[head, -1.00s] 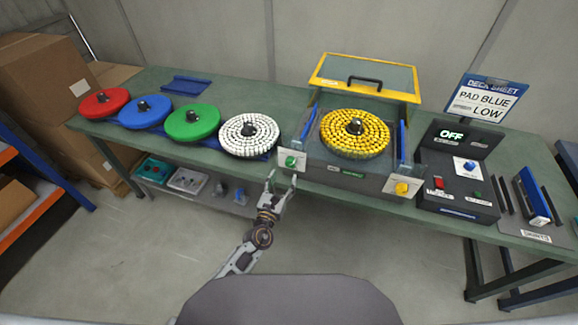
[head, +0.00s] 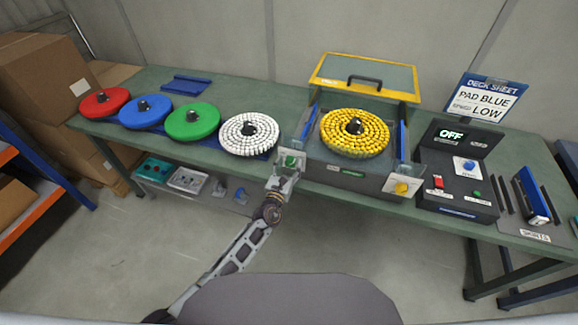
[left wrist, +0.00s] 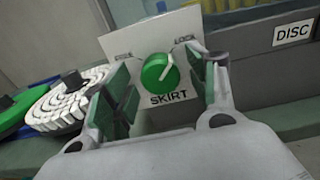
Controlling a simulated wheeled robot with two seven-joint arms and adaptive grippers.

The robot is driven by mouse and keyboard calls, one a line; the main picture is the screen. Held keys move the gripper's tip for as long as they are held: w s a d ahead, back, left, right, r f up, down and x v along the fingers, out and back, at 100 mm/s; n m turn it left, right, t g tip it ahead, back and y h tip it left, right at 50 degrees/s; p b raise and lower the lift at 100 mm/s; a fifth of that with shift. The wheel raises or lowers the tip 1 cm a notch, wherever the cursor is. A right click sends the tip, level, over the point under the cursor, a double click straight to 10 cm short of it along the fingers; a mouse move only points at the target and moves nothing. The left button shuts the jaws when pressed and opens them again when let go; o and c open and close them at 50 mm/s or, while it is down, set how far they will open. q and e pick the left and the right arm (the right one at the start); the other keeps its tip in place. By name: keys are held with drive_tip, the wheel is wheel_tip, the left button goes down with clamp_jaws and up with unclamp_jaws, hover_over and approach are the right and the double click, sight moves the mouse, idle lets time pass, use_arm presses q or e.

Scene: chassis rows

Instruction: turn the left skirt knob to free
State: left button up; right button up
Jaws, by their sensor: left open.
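The left skirt knob (left wrist: 160,73) is a round green dial on a white plate (left wrist: 190,30) marked SKIRT. Its white pointer line tilts up and right, toward the LOCK label; the label at upper left is blurred. In the head view the knob (head: 290,161) is on the machine's front left corner. My left gripper (left wrist: 164,76) is open, with one finger on each side of the knob in the left wrist view. I cannot tell whether the fingers touch it. In the head view my left gripper (head: 288,167) is at the plate. My right gripper is not in view.
The machine (head: 340,179) holds a yellow pad under a raised yellow-framed lid (head: 330,70). A yellow knob (head: 401,188) is on its right corner. A white pad (head: 249,134) lies close left. A control box (head: 455,200) reads OFF. The floor in front is clear.

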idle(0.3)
use_arm(q)
drive_tip(key=c, duration=1)
drive_tip(key=shift+c, duration=0.2)
